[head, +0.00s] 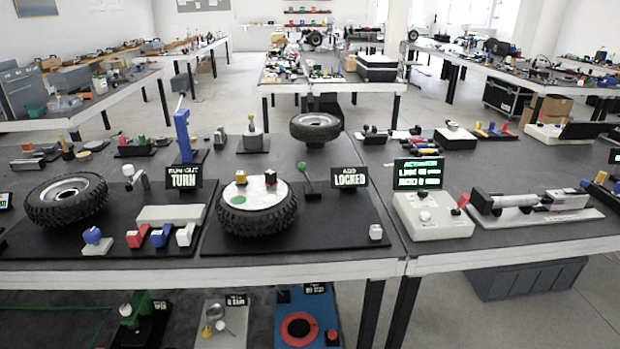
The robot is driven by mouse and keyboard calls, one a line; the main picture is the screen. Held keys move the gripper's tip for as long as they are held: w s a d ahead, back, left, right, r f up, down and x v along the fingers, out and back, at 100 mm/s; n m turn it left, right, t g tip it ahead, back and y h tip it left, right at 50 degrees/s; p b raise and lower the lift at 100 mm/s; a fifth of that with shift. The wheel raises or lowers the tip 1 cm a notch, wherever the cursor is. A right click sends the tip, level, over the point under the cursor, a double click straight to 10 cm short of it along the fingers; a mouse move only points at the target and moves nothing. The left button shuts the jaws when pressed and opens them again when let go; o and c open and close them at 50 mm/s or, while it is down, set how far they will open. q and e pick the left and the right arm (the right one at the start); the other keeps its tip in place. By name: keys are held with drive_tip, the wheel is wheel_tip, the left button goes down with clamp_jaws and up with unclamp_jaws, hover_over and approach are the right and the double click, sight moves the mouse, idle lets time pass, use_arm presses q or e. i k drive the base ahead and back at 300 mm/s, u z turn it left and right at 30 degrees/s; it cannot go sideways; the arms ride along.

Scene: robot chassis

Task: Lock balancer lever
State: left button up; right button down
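A tire with a white disc on top (257,207) lies flat on a black base plate (345,222) on the near table. A thin lever with a green knob (304,168) stands at the right of this tire, tilted to the left. A small sign reading "LOCKED" (349,177) stands just right of the lever. Which lever is the balancer lever is not labelled clearly. Neither of my grippers is in view.
Left of the tire are a "TURN" sign (184,177), a tall blue post (183,135) and another tire (66,200). A white control box (432,217) and a grey cylinder device (500,201) stand at right. The black plate's front right is mostly bare.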

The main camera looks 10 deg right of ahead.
sight(301, 167)
drive_tip(key=u, duration=0.7)
drive_tip(key=i, duration=0.9)
drive_tip(key=z, duration=0.45)
